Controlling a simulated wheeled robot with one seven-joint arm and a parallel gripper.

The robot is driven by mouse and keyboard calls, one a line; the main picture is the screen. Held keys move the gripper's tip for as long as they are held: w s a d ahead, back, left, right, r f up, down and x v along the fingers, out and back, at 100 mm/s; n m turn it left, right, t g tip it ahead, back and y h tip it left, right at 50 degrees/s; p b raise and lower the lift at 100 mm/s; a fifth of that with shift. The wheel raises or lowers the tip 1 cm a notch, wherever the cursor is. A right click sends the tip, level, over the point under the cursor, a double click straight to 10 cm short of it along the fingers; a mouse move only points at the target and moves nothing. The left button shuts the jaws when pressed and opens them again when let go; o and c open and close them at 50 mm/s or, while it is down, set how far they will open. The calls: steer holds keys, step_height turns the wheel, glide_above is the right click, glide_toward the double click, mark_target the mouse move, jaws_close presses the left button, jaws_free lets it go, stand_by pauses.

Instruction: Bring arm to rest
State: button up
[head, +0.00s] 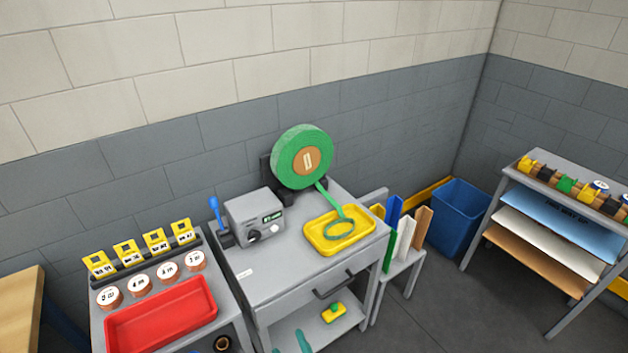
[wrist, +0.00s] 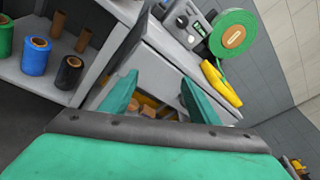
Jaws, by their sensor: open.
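My gripper (wrist: 160,100) shows in the wrist view with its two teal fingers spread apart and nothing between them. It is open and empty, in front of the grey workbench. In the head view my arm is mostly out of sight; a small teal shape shows at the bottom, over the bench's lower shelf, and I cannot tell if it is a finger. The grey workbench (head: 300,268) carries a large green reel (head: 291,163), a grey box with a display and knob (head: 255,218) and a yellow tray (head: 350,245) holding a green loop (head: 339,229).
A red tray (head: 160,315) lies on the left cart, in front of several labelled round pieces. A blue bin (head: 461,215) and a shelf rack (head: 540,225) stand at the right. Spools, including a blue one (wrist: 36,57), sit on a shelf.

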steer(key=s+d+f+n+h, duration=0.1)
steer(key=s+d+n+h, duration=0.15)
steer(key=s+n, duration=0.35)
steer(key=s+d+n+h, duration=0.2)
steer(key=s+d+n, duration=0.2)
steer(key=s, duration=0.4)
steer(key=s+r+n+h, duration=0.1)
steer(key=s+r+n, duration=0.7)
steer(key=s+n, duration=0.5)
steer(key=shift+s+a+n, duration=0.2)
steer(key=shift+s+n, duration=0.05)
steer(key=shift+n, duration=0.65)
